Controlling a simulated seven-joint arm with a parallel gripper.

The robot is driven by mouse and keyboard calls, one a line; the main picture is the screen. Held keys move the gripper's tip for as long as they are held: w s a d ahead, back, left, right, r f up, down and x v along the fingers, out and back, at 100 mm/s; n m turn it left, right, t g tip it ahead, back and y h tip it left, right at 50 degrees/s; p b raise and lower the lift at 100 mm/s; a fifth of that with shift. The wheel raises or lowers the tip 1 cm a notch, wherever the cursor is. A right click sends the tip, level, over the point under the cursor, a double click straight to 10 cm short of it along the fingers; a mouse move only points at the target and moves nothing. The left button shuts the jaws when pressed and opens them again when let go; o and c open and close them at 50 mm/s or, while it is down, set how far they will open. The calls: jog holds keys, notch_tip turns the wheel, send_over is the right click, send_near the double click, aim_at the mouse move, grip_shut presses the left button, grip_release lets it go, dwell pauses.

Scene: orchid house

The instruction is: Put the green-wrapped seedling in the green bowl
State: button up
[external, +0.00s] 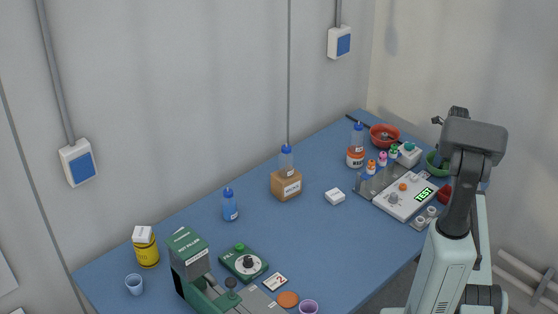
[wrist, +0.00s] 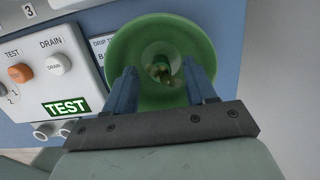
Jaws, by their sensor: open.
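The green bowl (wrist: 118,50) fills the upper middle of the wrist view. It also shows at the table's right end in the external view (external: 432,163), partly hidden by my arm. My gripper (wrist: 163,82) is open over the bowl, a blue finger on either side of its middle. A small round, clear-looking thing with brown and green inside (wrist: 162,70) shows in the bowl between the fingers; I cannot tell for certain that it is the green-wrapped seedling. In the external view a small green-and-white item (external: 393,151) stands beside pink and orange ones.
A white panel (wrist: 55,75) with a TEST display lies left of the bowl. A red bowl (external: 385,137), a white box with a teal top (external: 409,154) and a dark red object (external: 445,194) are close by.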

jog(key=shift+r, duration=0.1)
jog(key=shift+r, duration=3.45)
